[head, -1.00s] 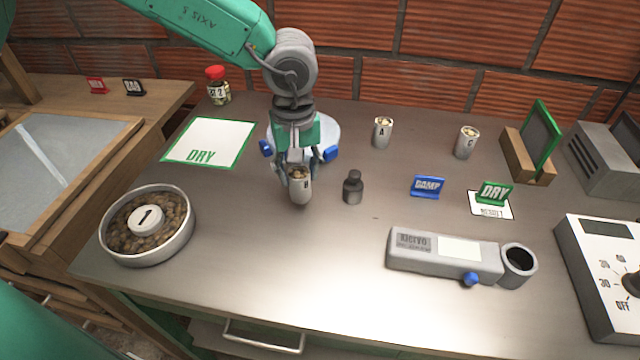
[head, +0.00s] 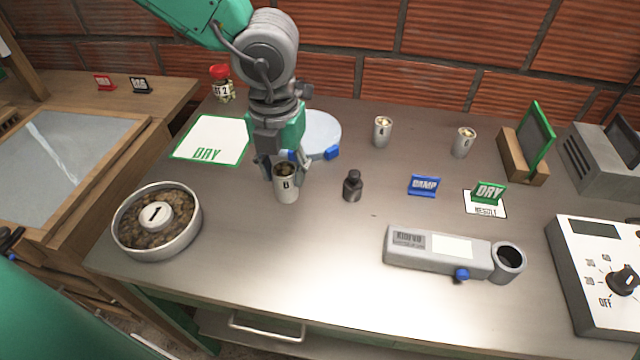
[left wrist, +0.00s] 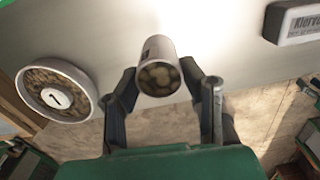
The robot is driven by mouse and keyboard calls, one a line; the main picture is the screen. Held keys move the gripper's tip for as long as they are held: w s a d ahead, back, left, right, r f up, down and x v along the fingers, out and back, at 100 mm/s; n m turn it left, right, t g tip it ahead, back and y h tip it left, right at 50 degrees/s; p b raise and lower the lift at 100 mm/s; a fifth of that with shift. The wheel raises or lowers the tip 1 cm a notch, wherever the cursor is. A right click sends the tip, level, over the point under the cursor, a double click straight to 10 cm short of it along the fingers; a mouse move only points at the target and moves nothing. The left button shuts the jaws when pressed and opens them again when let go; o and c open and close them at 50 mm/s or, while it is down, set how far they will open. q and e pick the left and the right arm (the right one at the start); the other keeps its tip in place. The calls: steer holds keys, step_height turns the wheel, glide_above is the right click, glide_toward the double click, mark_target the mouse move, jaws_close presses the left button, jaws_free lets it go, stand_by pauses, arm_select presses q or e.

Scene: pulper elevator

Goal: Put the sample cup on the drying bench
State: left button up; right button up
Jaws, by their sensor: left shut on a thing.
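A white sample cup marked B (head: 286,188), filled with brown beans, is held between the fingers of my left gripper (head: 283,170). The gripper is shut on it. In the left wrist view the cup (left wrist: 159,62) shows between the two fingers (left wrist: 165,85), its open top toward the camera. In the head view the cup is over the grey bench, left of a dark small weight; I cannot tell whether its base touches the surface. The white mat with a green border marked DRY (head: 212,139) lies behind and left of the cup. My right gripper is not in view.
A round bowl of beans marked 1 (head: 157,221) stands front left. A dark weight (head: 352,186) is just right of the cup. A white round disc (head: 322,133) lies behind the gripper. Two more cups (head: 382,131) (head: 463,142) stand at the back. A grey meter (head: 440,252) lies front right.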

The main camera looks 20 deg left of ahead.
arm_select(q)
steer(key=n, duration=0.2)
steer(key=s+r+n, duration=0.1)
steer(key=n, duration=0.1)
steer(key=shift+d+n, duration=0.1)
steer(key=shift+n, duration=0.2)
steer(key=shift+s+f+n+b, duration=0.2)
steer(key=shift+f+n, duration=0.55)
steer(key=shift+f, duration=0.85)
steer(key=shift+s+f+n+b, duration=0.2)
steer(key=shift+f+n, duration=0.6)
steer(key=shift+f, duration=0.75)
steer(key=shift+s+f+n+b, duration=0.15)
steer(key=shift+f+n, duration=0.6)
steer(key=shift+f, duration=0.85)
steer(key=shift+w, duration=0.1)
steer(key=o, duration=1.2)
steer(key=shift+c, duration=0.2)
